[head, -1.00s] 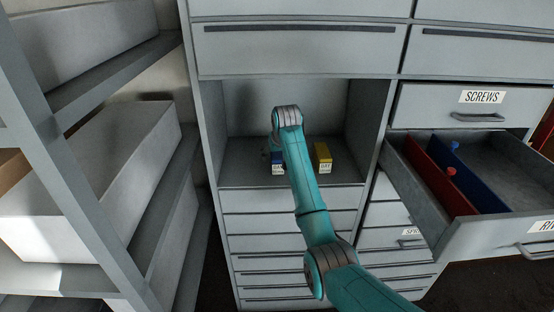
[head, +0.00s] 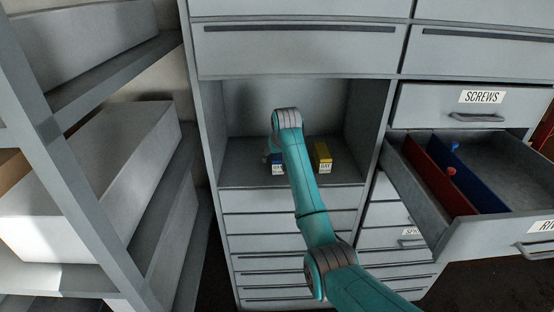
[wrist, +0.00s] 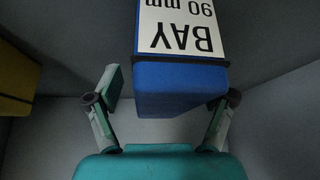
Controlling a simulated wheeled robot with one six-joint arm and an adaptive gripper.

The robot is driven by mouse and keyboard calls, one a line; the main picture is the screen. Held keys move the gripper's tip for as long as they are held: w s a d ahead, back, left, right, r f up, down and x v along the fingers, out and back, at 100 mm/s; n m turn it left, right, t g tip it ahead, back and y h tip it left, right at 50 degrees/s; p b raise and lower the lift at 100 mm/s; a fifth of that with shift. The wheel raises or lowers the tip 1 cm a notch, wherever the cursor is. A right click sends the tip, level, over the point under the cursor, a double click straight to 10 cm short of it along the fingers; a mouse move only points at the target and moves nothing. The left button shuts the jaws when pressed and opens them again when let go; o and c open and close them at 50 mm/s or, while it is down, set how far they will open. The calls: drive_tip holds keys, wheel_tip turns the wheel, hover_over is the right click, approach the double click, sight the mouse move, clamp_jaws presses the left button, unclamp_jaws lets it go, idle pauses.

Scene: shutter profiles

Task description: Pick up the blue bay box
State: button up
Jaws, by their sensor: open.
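The blue bay box (wrist: 180,82) fills the upper middle of the wrist view, with a white label reading BAY 90 mm upside down. In the head view the blue bay box (head: 278,168) sits on the floor of the open bay, partly hidden behind my arm. My gripper (wrist: 166,98) is open, with one finger on each side of the lower end of the blue box. The right finger is very close to the box; I cannot tell whether it touches.
A yellow box (head: 322,157) stands to the right in the same bay; it also shows at the left edge of the wrist view (wrist: 16,80). An open drawer (head: 500,228) with red and blue dividers juts out at right. Shelves with large boxes (head: 95,180) stand at left.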

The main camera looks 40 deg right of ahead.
drive_tip(key=c, duration=1.5)
clamp_jaws()
drive_tip(key=shift+r, duration=0.1)
